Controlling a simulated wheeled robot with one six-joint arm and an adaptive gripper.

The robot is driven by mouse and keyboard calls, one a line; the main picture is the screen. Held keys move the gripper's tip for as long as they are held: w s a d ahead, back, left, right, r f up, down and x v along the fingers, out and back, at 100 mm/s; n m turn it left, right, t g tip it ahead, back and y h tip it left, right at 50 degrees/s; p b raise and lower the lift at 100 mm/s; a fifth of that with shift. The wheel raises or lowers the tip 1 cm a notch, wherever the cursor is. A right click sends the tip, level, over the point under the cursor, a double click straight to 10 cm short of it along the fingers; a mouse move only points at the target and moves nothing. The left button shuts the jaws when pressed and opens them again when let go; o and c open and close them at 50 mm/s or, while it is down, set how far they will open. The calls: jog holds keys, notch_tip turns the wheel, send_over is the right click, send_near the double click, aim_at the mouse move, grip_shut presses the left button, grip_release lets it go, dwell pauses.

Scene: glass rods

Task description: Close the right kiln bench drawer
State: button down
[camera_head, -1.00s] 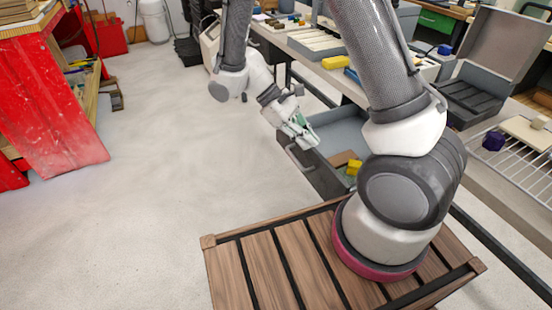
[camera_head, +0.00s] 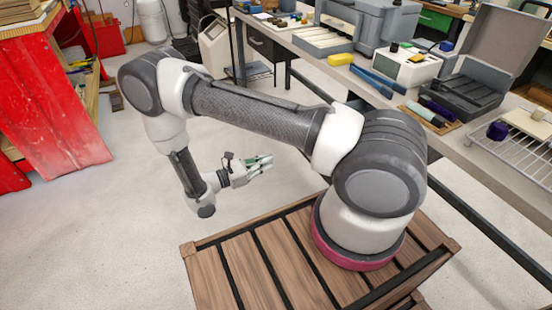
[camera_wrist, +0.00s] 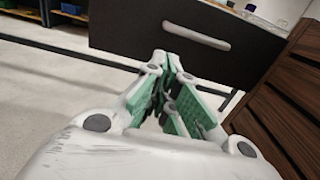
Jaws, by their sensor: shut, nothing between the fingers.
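In the head view no drawer box sticks out from the bench at the right; the drawer front is hidden there behind my arm. I cannot tell whether it is fully flush. My gripper (camera_head: 270,162) is shut and empty, with green finger pads, over the floor in front of the bench. Its fingertips (camera_wrist: 167,60) point at the drawer front, below the handle. Contact is not clear.
The bench (camera_head: 480,155) runs along the right, with a grey kiln (camera_head: 375,25), a white device (camera_head: 405,65) and a wire rack (camera_head: 525,165) on top. A red cabinet (camera_head: 45,110) stands at the left. Open floor (camera_head: 130,230) lies between.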

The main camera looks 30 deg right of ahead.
jog(key=d, duration=1.2)
jog(key=shift+w+d, duration=0.15)
jog(key=shift+d, duration=0.25)
jog(key=shift+d, duration=0.1)
